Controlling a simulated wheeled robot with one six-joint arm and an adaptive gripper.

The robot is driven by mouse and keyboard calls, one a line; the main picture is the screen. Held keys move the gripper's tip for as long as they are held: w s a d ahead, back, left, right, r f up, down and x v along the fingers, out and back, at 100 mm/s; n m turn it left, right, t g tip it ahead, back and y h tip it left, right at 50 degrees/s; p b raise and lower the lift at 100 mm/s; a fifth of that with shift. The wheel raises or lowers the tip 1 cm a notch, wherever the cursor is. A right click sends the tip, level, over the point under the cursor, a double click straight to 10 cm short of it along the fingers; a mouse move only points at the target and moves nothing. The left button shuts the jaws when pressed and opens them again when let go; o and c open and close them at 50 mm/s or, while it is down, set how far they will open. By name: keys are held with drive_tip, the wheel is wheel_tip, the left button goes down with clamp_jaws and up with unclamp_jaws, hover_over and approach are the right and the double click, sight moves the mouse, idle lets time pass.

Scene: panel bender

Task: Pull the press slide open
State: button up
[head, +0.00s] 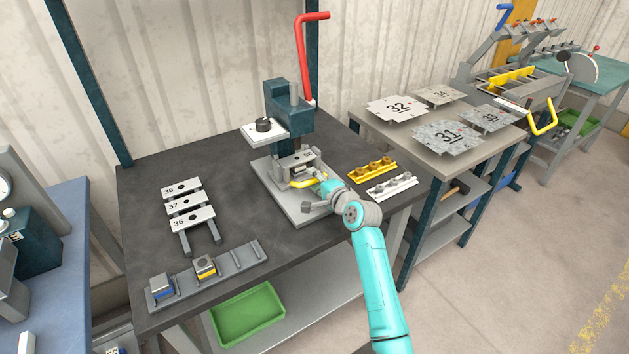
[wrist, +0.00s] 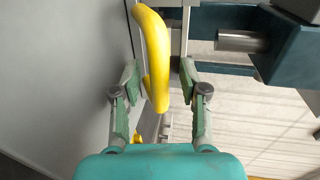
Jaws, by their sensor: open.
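The press (head: 287,100) stands on the dark bench, with a dark teal body, a red lever (head: 303,60) and a grey base plate (head: 290,205). Its slide (head: 297,163) is a grey block low at the front, with a yellow handle (head: 302,184). My gripper (head: 318,190) is at the handle's right end in the head view. In the wrist view my gripper (wrist: 159,74) is open, and the yellow handle (wrist: 157,50) runs between its two fingers. A gap shows on the right side; contact on the left cannot be told. My arm hides part of the base plate.
Yellow and white racks (head: 390,184) lie just right of my gripper. Numbered plates (head: 190,217) and a grey rail (head: 232,262) with two small blocks lie on the left of the bench. A second table (head: 440,165) with plates stands at the right.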

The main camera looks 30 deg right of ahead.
drive_tip(key=shift+c, duration=0.2)
clamp_jaws()
drive_tip(key=f+v, duration=0.1)
drive_tip(key=v, duration=0.3)
drive_tip(key=f+v, duration=0.1)
drive_tip(key=v, duration=0.3)
drive_tip(key=f+v, duration=0.1)
drive_tip(key=v, duration=0.4)
drive_tip(key=shift+s, duration=0.3)
drive_tip(key=shift+o, duration=0.2)
unclamp_jaws()
drive_tip(key=shift+s, duration=0.1)
drive_tip(key=shift+r, duration=0.1)
